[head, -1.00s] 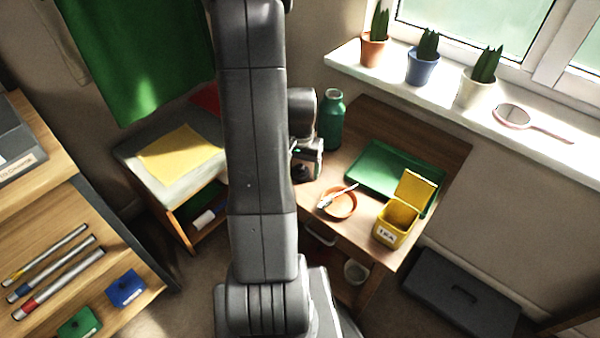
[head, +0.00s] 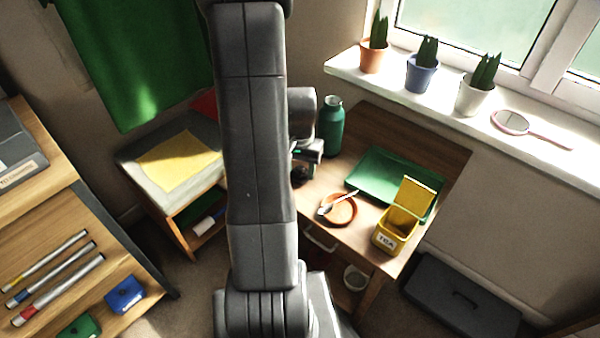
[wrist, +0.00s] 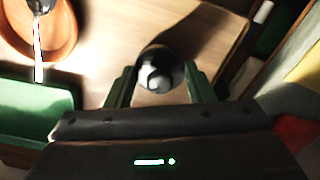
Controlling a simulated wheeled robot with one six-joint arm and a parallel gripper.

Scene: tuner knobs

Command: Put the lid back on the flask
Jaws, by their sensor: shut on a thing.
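The green flask (head: 329,128) stands upright on the wooden desk, behind and to the right of my gripper (head: 303,168) in the head view. In the wrist view my gripper (wrist: 160,88) has a green finger on each side of a small round dark thing with a pale centre, which looks like the lid (wrist: 158,70). It is shut on this lid, above the desk surface. My arm hides part of the gripper in the head view. The flask is not clearly visible in the wrist view.
An orange dish (head: 341,211) with a metal utensil, a green tray (head: 365,182) and an open yellow tea box (head: 393,232) stand to the right on the desk. A lower side table (head: 150,187) with a yellow sheet stands left. Potted plants line the windowsill above.

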